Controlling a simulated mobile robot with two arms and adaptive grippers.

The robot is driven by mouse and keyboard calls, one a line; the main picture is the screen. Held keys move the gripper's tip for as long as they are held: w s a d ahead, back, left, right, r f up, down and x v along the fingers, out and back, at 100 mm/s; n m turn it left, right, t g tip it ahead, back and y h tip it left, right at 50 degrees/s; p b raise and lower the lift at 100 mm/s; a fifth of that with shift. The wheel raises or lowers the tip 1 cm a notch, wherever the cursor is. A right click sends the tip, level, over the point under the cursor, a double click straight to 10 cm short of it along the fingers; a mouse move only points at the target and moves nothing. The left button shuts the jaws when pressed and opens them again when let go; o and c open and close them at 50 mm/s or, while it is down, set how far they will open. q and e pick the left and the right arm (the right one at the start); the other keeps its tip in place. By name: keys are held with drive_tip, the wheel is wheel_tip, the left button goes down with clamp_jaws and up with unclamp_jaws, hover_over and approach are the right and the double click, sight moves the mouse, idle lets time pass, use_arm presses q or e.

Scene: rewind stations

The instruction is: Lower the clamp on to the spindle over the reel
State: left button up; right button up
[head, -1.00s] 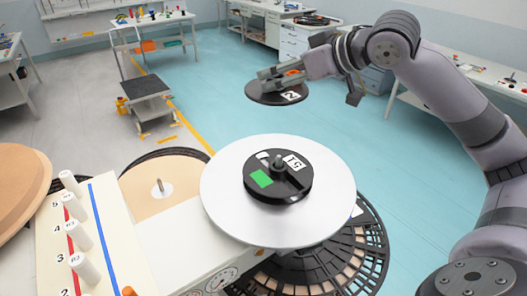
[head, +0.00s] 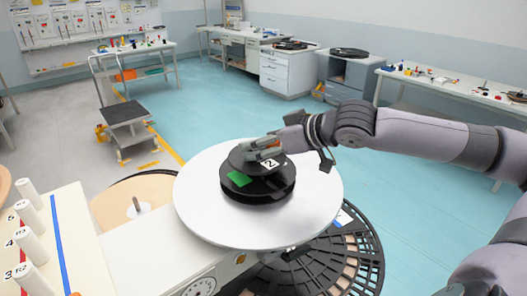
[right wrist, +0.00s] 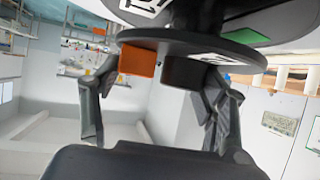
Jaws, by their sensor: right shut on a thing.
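The clamp (head: 238,160) is a dark disc with a white label marked 2. My right gripper (head: 264,148) is shut on it from above. The clamp is over the black reel (head: 262,193), which bears a green patch and lies on the silver turntable. The spindle is hidden under the clamp and gripper. In the right wrist view, the clamp (right wrist: 190,42) shows with an orange block and a dark block by the fingers of my right gripper (right wrist: 160,105). The reel's green patch (right wrist: 245,36) shows beyond it. I cannot tell whether clamp and reel touch. My left gripper is out of view.
The silver turntable (head: 195,205) is wide and flat. A tan disc with a small pin (head: 137,207) lies left of it. White pegs (head: 30,195) stand on a board at the left. A black slotted carousel (head: 345,265) lies at the lower right.

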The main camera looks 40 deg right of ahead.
drive_tip(key=shift+f, duration=0.5)
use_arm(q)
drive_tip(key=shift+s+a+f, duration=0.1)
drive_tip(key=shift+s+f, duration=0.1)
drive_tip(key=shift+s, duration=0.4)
use_arm(e)
drive_tip(key=shift+f, duration=0.1)
drive_tip(key=o, duration=1.4)
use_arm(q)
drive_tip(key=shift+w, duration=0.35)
